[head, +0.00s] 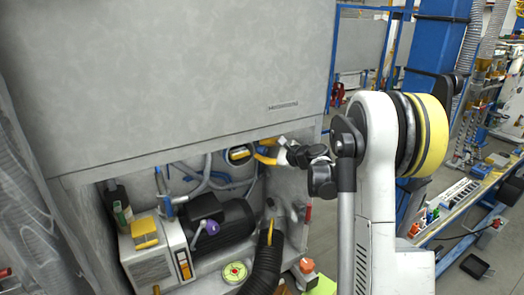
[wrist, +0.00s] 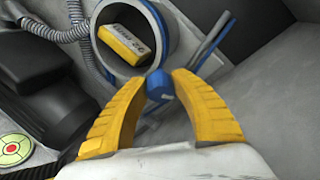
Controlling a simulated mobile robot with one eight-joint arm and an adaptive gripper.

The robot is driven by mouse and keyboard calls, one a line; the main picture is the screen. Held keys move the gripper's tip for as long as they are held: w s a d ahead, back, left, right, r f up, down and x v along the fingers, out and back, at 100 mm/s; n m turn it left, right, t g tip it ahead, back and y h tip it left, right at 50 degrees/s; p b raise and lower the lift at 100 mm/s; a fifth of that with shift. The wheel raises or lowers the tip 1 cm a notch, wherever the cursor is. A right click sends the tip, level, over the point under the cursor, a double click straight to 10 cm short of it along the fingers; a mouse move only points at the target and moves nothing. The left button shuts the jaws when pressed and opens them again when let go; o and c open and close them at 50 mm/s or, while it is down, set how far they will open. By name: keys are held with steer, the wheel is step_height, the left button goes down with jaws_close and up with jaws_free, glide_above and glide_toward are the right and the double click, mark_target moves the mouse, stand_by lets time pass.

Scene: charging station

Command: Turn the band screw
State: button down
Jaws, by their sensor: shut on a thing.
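The band screw (wrist: 158,88) shows in the wrist view as a small blue piece at the lower edge of a grey and blue round band (wrist: 92,42). My gripper (wrist: 158,84) has thick yellow fingers, and their tips are closed on either side of the blue screw. Inside the band's round opening is a yellow block (wrist: 124,44) with dark lettering. In the head view my gripper (head: 258,152) reaches into the open cabinet bay beside the band (head: 238,153). The screw itself is hidden or too small to tell there.
The grey cabinet panel (head: 190,70) hangs above the bay. Below are a dark motor (head: 235,222), a white box (head: 157,258), a black corrugated hose (head: 264,262) and a round green-and-red disc (head: 235,271). A bench with parts (head: 450,205) stands at the right.

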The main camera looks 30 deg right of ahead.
steer(key=c, duration=1)
jaws_free()
